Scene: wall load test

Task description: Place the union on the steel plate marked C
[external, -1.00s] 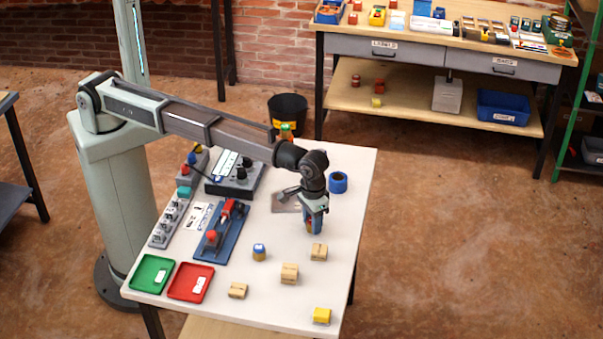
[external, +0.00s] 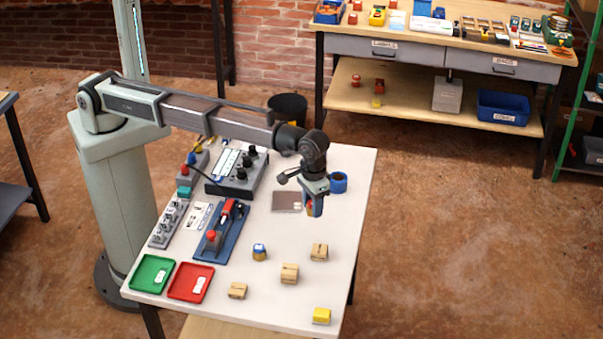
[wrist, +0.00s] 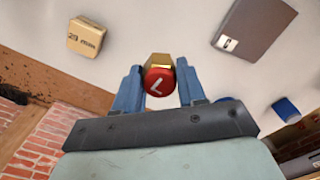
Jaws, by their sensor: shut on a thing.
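The union (wrist: 159,80) is a brass-coloured piece with a red end that bears a white mark. In the wrist view it sits between the two blue fingers of my gripper (external: 314,211), which is shut on it. In the external view a bit of red and orange shows between the fingers, held above the white table. The steel plate (external: 286,201) is a flat grey plate just left of my gripper on the table. It also shows at upper right in the wrist view (wrist: 255,32), apart from the union, with a small white label (wrist: 228,43) too blurred to read.
A blue roll (external: 338,183) stands right of my gripper. Several wooden blocks (external: 319,252), a small blue-topped jar (external: 260,252) and a yellow block (external: 321,315) stand nearer the front. A dark control box (external: 237,176) and a blue clamp fixture (external: 222,232) lie to the left.

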